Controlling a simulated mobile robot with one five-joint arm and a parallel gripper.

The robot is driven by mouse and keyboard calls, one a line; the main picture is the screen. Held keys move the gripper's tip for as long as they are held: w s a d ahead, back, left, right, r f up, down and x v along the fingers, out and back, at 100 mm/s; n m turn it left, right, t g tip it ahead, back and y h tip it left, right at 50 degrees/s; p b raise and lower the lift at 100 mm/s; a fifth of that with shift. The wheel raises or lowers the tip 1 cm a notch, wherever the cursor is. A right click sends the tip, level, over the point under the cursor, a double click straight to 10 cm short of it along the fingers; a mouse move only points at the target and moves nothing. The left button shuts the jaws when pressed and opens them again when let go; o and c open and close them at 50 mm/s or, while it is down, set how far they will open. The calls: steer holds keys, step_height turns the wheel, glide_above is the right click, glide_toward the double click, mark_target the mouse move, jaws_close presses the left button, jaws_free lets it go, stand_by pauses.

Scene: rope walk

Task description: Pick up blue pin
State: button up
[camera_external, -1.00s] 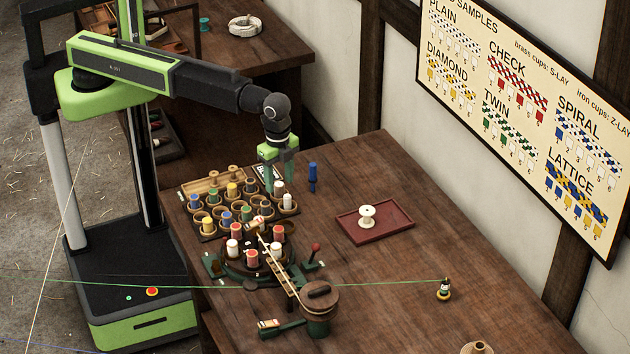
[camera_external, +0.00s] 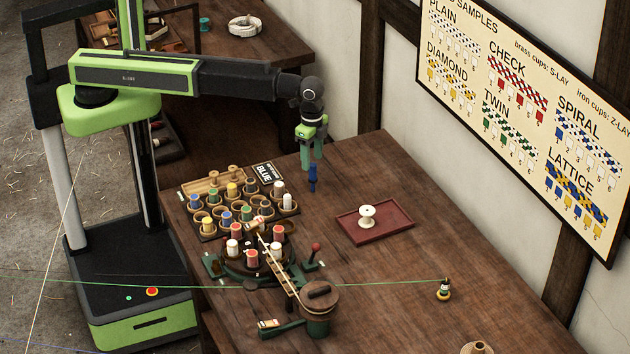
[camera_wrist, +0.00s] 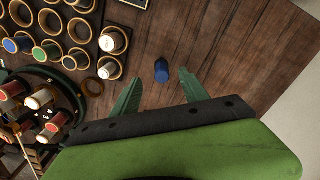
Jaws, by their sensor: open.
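The blue pin (camera_external: 313,180) stands upright on the wooden table, to the right of the peg tray and the small sign. My gripper (camera_external: 311,164) is open above it, and its fingertips reach down close to the pin's top in the external view. In the wrist view the blue pin (camera_wrist: 161,70) shows in the gap between my two green fingers (camera_wrist: 157,84), slightly beyond their tips. It is not gripped.
A tray of coloured pins in cups (camera_external: 204,223) and a round braiding device (camera_external: 228,267) stand to the left. A red tray (camera_external: 388,232) with a white spool (camera_external: 367,215) lies to the right. Table around the pin is clear.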

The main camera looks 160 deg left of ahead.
mark_target(313, 179)
step_height(313, 179, down, 9)
steer(key=b, duration=0.7)
steer(key=shift+a+f+b, duration=0.15)
steer(key=shift+b, duration=0.2)
steer(key=shift+r, duration=0.2)
steer(key=shift+c, duration=0.2)
jaws_close()
